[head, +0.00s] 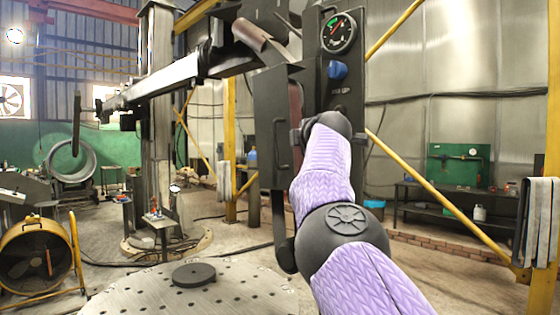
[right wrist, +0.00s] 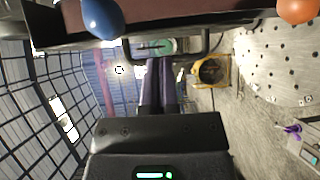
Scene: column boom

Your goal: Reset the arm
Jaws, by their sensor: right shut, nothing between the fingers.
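The column boom's horizontal arm (head: 165,82) runs from the left to a dark head unit at the top centre of the head view. Its upright column (head: 162,125) stands behind. The head unit carries a control panel (head: 345,98) with a round gauge (head: 338,33) and a blue knob (head: 337,70). The blue knob also shows in the right wrist view (right wrist: 102,18), with an orange knob (right wrist: 297,10) at top right. My right gripper (right wrist: 160,62) is shut and empty, its tips close to a dark bar handle (right wrist: 192,55); contact is unclear. My left gripper is out of view.
A round perforated table (head: 230,293) bearing a dark disc (head: 193,274) stands in front, below the head unit. A yellow fan (head: 35,255) is at left. Yellow posts and a workbench (head: 440,200) stand at right. Open floor lies between.

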